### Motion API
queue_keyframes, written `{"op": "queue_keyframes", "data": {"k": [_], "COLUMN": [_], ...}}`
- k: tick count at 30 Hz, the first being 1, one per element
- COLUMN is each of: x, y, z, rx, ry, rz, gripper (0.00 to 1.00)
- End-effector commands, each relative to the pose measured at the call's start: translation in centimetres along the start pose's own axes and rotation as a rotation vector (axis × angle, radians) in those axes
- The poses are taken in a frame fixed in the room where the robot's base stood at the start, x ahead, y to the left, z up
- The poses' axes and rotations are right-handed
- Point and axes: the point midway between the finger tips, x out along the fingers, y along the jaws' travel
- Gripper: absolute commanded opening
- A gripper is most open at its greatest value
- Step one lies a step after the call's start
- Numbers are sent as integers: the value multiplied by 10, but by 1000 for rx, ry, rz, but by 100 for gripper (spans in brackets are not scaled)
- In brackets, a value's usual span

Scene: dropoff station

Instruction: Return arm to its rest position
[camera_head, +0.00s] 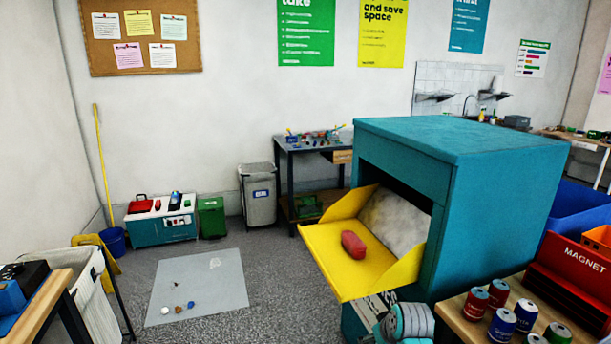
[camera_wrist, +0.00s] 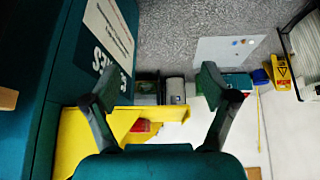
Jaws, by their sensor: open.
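My gripper (camera_wrist: 157,82) is open in the wrist view, its two dark fingers spread wide with nothing between them. In the head view, part of my arm shows at the bottom, in front of the teal drop-off box (camera_head: 490,190). A yellow hatch tray (camera_head: 325,265) is folded out from the box's opening. A red item (camera_head: 353,244) lies on it, apart from the gripper. The yellow tray (camera_wrist: 75,135) and the red item (camera_wrist: 141,127) also show in the wrist view, partly hidden behind the fingers.
A table with several cans (camera_head: 475,303) and a red magnet bin (camera_head: 570,285) stand at the right. A grey mat (camera_head: 200,280) with small objects lies on the floor at left. A grey trash bin (camera_head: 258,200) stands by the wall. Open floor lies between mat and box.

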Motion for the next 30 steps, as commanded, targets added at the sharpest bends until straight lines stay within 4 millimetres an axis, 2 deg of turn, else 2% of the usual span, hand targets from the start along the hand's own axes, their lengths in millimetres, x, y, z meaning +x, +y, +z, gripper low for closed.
{"op": "queue_keyframes", "data": {"k": [1,6,14,23,30], "x": [11,32,41,18,-22], "y": [-5,-17,-37,-61,-79], "z": [23,82,171,267,334], "rx": [9,33,67,100,119], "ry": [12,73,167,279,369], "rz": [5,29,66,102,128], "gripper": [85,85,85,85,85]}}
